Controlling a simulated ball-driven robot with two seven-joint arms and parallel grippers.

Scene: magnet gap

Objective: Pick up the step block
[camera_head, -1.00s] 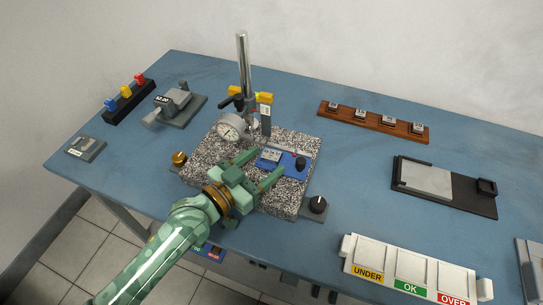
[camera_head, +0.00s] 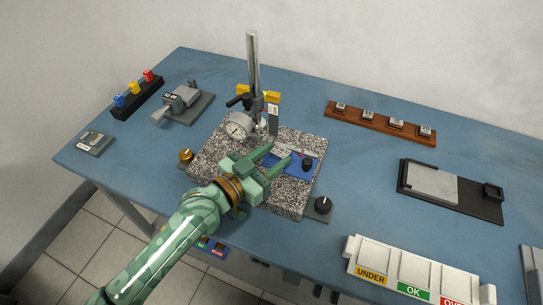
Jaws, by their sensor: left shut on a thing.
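The step block (camera_head: 283,153) is a small grey metal piece with pale labels at the blue fixture (camera_head: 299,168) on the speckled granite plate. It is partly hidden by my green left gripper (camera_head: 272,158). The gripper comes in from the lower left, and its two fingers are closed on the step block, one on its far side and one on its near side. I cannot tell whether the block still touches the fixture. My right gripper is not in view.
A dial gauge (camera_head: 238,127) on a steel post (camera_head: 253,65) stands just behind the gripper. Black knob (camera_head: 323,205) and brass knob (camera_head: 186,155) flank the granite plate (camera_head: 285,202). A wooden rack (camera_head: 380,124) and the sorting tray (camera_head: 410,270) are to the right.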

